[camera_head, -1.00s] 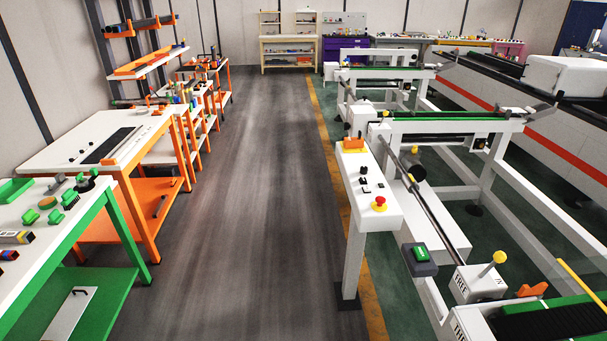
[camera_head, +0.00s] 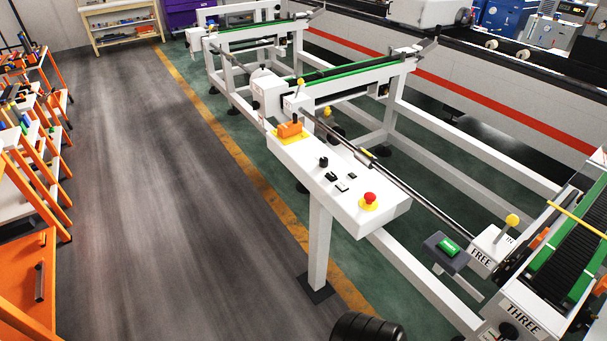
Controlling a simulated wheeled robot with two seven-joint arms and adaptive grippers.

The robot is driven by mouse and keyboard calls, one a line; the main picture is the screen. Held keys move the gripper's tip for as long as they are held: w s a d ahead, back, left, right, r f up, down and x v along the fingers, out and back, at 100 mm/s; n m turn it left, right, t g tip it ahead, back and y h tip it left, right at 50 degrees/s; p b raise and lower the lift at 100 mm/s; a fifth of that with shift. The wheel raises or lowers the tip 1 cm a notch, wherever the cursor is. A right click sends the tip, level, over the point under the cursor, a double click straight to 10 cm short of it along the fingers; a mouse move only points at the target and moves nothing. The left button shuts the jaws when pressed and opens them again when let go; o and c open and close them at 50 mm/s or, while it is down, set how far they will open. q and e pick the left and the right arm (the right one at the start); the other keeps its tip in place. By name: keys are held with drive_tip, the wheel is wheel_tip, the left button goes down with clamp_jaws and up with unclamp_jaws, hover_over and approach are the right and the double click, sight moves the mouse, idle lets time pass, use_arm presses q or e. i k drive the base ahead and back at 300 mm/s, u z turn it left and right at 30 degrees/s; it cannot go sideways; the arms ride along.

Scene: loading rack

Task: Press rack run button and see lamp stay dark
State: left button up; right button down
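A white control panel (camera_head: 345,180) stands on a post in the middle. It carries an orange part on a yellow base (camera_head: 290,131), black knobs and switches (camera_head: 331,175), and a red mushroom button on yellow (camera_head: 369,201). I cannot tell which control is the run button. No lit lamp is evident, and I cannot pick out the rack lamp. Neither of my grippers shows.
White rack frames (camera_head: 420,105) with green-edged rails fill the right side. A yellow-knobbed lever (camera_head: 512,220) rises from a box marked FREE. A black rounded shape (camera_head: 368,328) shows at the bottom edge. Grey floor (camera_head: 150,190) lies clear at left, beside orange shelving (camera_head: 30,290).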

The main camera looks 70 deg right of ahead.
sight(343, 187)
drive_tip(key=z, duration=0.4)
drive_tip(key=i, duration=1.05)
drive_tip(key=z, duration=1.45)
drive_tip(key=i, duration=0.6)
drive_tip(key=z, duration=0.6)
